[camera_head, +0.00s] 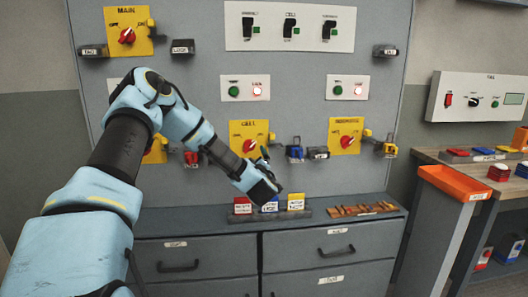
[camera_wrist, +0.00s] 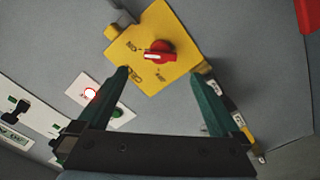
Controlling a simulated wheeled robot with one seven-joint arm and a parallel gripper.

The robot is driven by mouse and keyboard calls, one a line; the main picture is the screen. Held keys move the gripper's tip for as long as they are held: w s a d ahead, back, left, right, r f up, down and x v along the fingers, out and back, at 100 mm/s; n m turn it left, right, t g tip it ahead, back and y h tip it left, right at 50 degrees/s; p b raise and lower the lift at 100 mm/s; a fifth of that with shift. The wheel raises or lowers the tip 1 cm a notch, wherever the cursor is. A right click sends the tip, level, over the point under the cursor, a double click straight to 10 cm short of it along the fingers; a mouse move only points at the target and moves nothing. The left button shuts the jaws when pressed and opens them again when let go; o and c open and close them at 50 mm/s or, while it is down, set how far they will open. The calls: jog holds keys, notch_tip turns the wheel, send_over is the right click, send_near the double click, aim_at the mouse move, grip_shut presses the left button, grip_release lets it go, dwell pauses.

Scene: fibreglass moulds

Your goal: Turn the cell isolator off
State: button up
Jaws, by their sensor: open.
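The cell isolator is a yellow plate (camera_head: 236,132) with a red rotary knob (camera_head: 249,146), in the middle of the grey panel. In the wrist view its plate (camera_wrist: 182,25) and red knob (camera_wrist: 158,52) show near the top centre, with ON and OFF marks. The knob's pale stripe lies roughly level in that view, its end towards the side of the ON mark. My gripper (camera_head: 268,187) is just below and right of the knob in the head view. Its green fingers (camera_wrist: 160,75) are spread and empty, pointing towards the plate, with no visible contact.
A MAIN isolator (camera_head: 127,35), another yellow isolator (camera_head: 343,145) and one partly behind my arm share the panel. A button plate with a lit red lamp (camera_head: 257,91) is above. Padlocks (camera_head: 295,150) hang right; tags (camera_head: 268,206) stand on the ledge below.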

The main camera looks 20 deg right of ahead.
aim_at(251, 149)
jog(key=w+p, duration=0.1)
jog(key=w, duration=0.2)
jog(key=w+d, duration=0.1)
jog(key=w, duration=0.2)
jog(key=w+p, duration=0.1)
jog(key=w, duration=0.2)
jog(key=shift+w+d+p, duration=0.1)
jog(key=shift+d+p, duration=0.15)
jog(key=shift+p, duration=0.1)
jog(key=c, duration=1.2)
